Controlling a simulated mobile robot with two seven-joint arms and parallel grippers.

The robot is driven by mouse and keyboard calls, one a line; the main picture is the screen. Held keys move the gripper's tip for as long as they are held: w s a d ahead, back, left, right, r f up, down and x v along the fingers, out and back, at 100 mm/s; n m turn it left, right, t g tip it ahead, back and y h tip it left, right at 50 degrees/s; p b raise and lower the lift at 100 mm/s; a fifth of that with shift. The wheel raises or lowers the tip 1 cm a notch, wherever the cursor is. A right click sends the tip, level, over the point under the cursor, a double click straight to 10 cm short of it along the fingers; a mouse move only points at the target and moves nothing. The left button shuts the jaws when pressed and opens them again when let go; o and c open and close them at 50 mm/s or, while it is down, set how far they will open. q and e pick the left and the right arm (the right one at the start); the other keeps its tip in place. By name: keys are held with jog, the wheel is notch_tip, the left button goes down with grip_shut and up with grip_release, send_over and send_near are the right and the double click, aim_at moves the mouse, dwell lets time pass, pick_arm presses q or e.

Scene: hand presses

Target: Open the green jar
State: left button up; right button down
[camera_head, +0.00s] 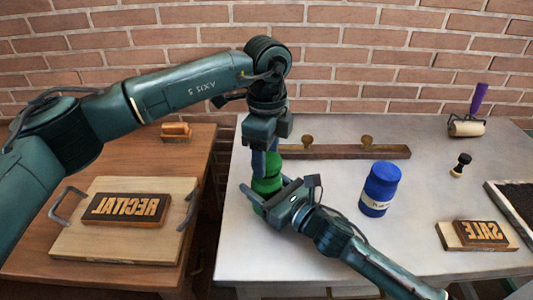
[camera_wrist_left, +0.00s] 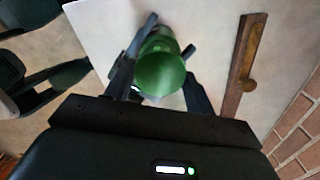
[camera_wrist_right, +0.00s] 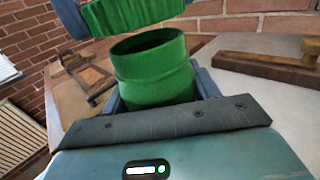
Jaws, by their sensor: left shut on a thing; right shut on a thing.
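The green jar's body (camera_head: 266,187) stands at the left end of the grey table, and my right gripper (camera_head: 262,202) is shut around it from the side. Its open, dark mouth shows in the right wrist view (camera_wrist_right: 152,68). The green lid (camera_wrist_right: 132,12) is apart from the body, above it and slightly tilted in that view. My left gripper (camera_head: 268,163) comes down from above and is shut on the lid, whose round top fills the middle of the left wrist view (camera_wrist_left: 160,68).
A blue jar (camera_head: 380,190) stands right of my right gripper. A wooden bar with brass knobs (camera_head: 350,152) lies behind. A brayer (camera_head: 468,126), a small stamp (camera_head: 461,165) and a SALE block (camera_head: 478,234) are farther right. A wooden table with a RECITAL block (camera_head: 127,208) is left.

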aim_at(267, 160)
pick_arm(q)
jog(key=shift+r, duration=2)
pick_arm(e)
jog(key=shift+c, duration=1.5)
grip_release()
